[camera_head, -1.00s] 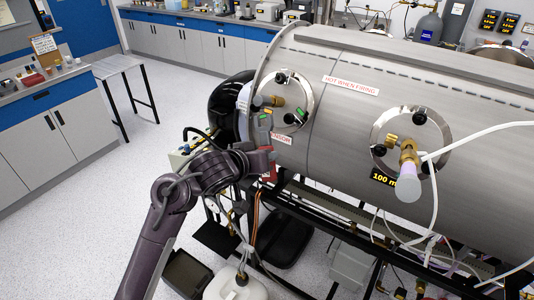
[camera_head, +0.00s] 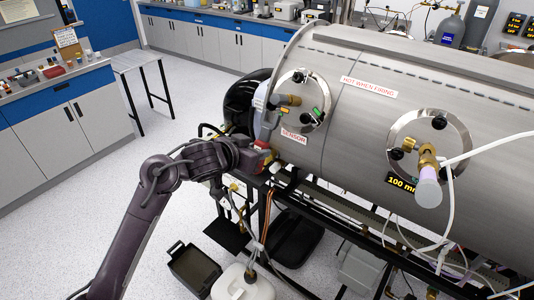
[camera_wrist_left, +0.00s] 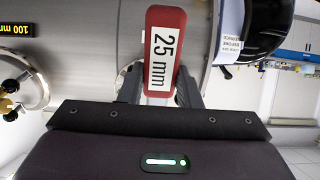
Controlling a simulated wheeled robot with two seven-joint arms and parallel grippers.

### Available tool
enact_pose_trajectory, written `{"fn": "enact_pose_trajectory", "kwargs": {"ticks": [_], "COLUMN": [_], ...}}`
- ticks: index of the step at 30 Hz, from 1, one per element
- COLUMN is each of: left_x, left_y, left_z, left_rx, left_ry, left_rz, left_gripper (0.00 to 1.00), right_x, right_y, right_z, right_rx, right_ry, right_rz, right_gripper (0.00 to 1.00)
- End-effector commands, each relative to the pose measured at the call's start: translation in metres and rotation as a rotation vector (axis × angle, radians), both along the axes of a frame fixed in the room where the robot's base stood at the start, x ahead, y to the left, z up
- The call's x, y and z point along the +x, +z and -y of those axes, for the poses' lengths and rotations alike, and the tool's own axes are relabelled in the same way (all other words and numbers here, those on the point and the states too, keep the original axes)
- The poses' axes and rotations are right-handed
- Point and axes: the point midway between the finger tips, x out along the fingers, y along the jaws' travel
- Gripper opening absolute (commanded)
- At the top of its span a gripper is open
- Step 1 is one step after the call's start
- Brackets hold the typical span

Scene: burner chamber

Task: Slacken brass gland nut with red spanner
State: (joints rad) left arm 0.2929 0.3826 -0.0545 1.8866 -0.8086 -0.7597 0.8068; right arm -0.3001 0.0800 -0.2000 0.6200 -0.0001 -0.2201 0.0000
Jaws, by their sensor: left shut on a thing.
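The red spanner shows in the left wrist view as a red handle (camera_wrist_left: 164,22) with a white "25 mm" label, between the fingers of my left gripper (camera_wrist_left: 160,86). In the head view, my left gripper (camera_head: 262,157) is shut on the red handle (camera_head: 262,144), low beside the left end of the steel chamber. My right gripper is out of view.
A second port with a brass fitting (camera_head: 427,160) and white tubing is on the chamber (camera_head: 350,120) at right. Below are a black frame, hoses, a white jug (camera_head: 243,283) and a dark open bin (camera_head: 195,270). Clear floor lies left.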

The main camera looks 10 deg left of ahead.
Motion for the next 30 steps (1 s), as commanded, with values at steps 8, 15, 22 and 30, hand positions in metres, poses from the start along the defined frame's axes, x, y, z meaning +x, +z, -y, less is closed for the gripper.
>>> {"fn": "enact_pose_trajectory", "kwargs": {"ticks": [8,15,22,30], "left_x": [0.004,0.005,0.016,0.03], "left_y": [-0.001,-0.001,0.006,0.012], "left_z": [-0.013,-0.014,-0.034,-0.056], "left_rx": [0.083,0.087,0.223,0.387], "left_ry": [-0.046,-0.049,-0.118,-0.211], "left_rz": [0.037,0.039,0.094,0.162], "left_gripper": [0.0,0.0,0.0,0.0], "right_x": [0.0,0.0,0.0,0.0], "right_y": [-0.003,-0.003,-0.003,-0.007], "right_z": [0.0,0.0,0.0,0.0], "right_rx": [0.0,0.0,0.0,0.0], "right_ry": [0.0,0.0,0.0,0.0], "right_rz": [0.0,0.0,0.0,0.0], "right_gripper": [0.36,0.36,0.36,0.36]}}
